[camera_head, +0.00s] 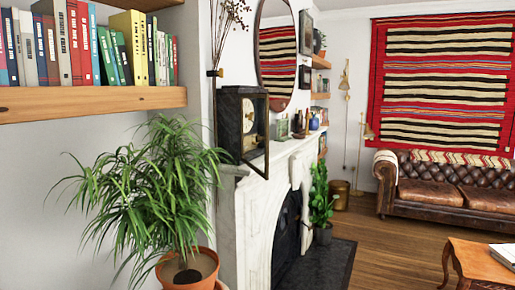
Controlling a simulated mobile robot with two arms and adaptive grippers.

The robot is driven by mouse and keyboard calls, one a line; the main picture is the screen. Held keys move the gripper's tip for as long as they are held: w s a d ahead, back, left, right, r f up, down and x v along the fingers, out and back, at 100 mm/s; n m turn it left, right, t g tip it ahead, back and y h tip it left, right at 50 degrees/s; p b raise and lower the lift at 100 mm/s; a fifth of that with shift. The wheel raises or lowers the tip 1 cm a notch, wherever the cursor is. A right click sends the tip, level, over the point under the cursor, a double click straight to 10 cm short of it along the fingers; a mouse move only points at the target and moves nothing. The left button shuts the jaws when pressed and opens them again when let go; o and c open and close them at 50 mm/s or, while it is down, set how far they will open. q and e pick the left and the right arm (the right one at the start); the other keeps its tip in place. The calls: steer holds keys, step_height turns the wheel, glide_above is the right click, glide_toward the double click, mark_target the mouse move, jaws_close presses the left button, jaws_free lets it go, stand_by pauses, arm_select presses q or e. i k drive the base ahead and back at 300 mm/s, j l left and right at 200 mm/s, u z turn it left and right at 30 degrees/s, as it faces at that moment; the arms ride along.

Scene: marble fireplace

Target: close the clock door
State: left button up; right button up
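A dark, box-shaped mantel clock (229,121) stands at the near end of the white marble mantel. Its pale round dial with gold trim shows on its right-hand side. The clock door (267,150), a thin dark frame, appears to stand open, its lower corner jutting out past the mantel edge. The exact opening angle is hard to tell. Neither of my grippers is in view, and nothing touches the door.
A leafy plant in a terracotta pot (188,270) stands in front, close to the clock's left. A wooden bookshelf (90,100) juts in at upper left. The marble fireplace (255,215) is below the clock. A coffee table (478,262) is at right, with open floor between.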

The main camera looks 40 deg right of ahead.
mark_target(259, 137)
steer(key=i+j+z, duration=0.15)
steer(key=z, duration=0.3)
steer(key=i+j+z, duration=0.2)
steer(key=z, duration=0.3)
steer(key=i+j+z, duration=0.25)
steer(key=z, duration=0.2)
steer(key=j+z, duration=0.5)
steer(key=l+u, duration=0.55)
